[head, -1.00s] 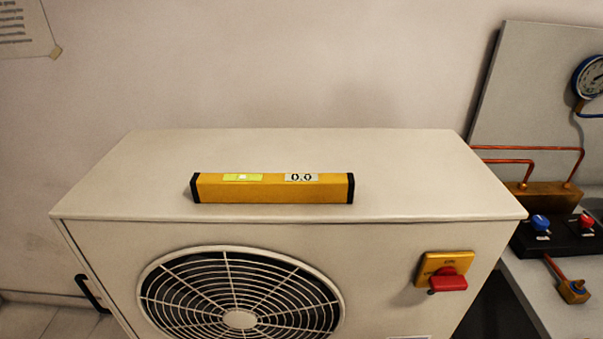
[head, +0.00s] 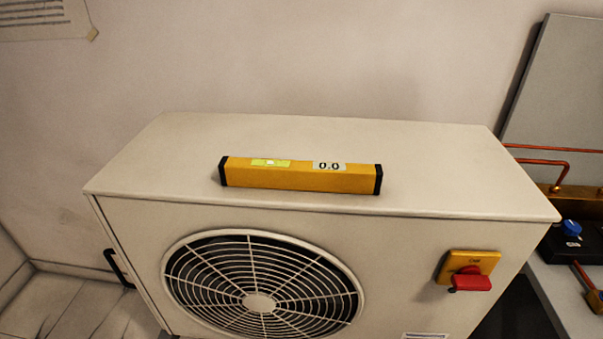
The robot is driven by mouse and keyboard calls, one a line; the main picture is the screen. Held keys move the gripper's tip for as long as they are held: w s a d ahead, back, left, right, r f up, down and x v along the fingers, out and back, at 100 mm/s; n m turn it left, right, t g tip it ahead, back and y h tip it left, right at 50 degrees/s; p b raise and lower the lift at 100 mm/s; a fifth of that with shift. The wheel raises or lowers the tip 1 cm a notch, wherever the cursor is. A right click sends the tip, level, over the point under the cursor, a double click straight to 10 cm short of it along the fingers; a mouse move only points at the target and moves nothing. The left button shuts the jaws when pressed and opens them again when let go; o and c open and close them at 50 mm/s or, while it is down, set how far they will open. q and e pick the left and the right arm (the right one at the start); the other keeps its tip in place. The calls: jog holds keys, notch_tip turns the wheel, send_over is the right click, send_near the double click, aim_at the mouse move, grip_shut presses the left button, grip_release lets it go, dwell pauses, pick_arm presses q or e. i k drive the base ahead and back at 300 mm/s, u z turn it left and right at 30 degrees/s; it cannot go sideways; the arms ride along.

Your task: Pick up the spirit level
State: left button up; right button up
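The spirit level (head: 300,176) is a yellow bar with black end caps, a green vial window and a small display reading 0.0. It lies flat on top of the cream fan unit (head: 420,160), near the middle and close to the front edge. Nothing touches it from above. Neither of my grippers is in the head view.
The unit's front has a round fan grille (head: 262,290) and a red switch (head: 470,279) on a yellow plate. A black handle (head: 118,268) is on its left side. At right, a bench (head: 565,290) holds copper pipes (head: 550,162) and a blue knob (head: 571,228). The unit's top is otherwise clear.

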aim_at(251, 172)
jog(key=u, duration=2.7)
jog(key=k, duration=1.4)
jog(key=z, duration=0.75)
